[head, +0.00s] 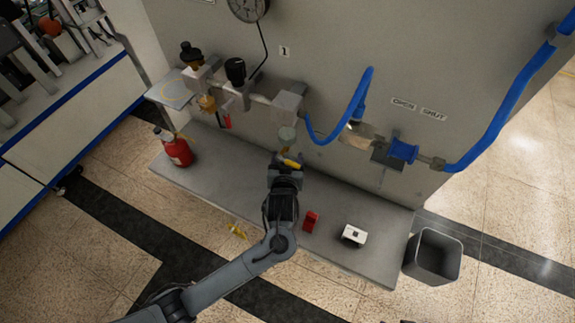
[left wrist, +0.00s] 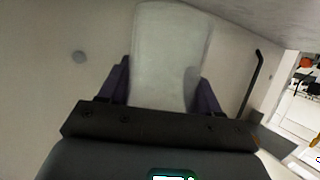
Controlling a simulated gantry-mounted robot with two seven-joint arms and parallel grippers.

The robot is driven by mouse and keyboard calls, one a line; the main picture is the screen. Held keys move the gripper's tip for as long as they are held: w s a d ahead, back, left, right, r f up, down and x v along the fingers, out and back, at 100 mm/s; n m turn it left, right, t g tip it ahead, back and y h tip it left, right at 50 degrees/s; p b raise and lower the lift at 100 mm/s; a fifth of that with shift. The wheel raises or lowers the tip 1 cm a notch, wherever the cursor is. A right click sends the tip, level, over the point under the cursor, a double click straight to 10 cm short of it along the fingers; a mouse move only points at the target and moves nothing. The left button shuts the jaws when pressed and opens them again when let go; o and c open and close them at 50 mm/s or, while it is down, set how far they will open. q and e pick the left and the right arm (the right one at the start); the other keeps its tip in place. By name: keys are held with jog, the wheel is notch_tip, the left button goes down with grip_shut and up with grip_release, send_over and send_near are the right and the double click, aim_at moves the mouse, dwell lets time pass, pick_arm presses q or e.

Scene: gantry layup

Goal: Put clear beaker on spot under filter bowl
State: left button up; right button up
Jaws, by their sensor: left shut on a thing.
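In the left wrist view, my left gripper (left wrist: 164,92) is shut on a pale, translucent, cup-shaped thing, the clear beaker (left wrist: 170,55), with a dark finger on each side. The spot under the bowl cannot be made out. My right gripper is not in view.
The shelf (head: 225,165) carries a red bottle (head: 179,151) at left, a small red object (head: 311,221) and a white box (head: 354,235) at right. Blue hoses (head: 357,98) hang on the wall. A grey bin (head: 450,243) stands at right. A yellow item (head: 237,231) lies low, left of my arm.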

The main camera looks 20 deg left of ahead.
pick_arm(q)
jog(key=shift+w+f, duration=0.2)
jog(key=shift+f, duration=1.6)
jog(key=shift+b, duration=0.3)
jog(key=o, duration=1)
jog(key=shift+f, duration=0.1)
jog(key=shift+o, duration=0.2)
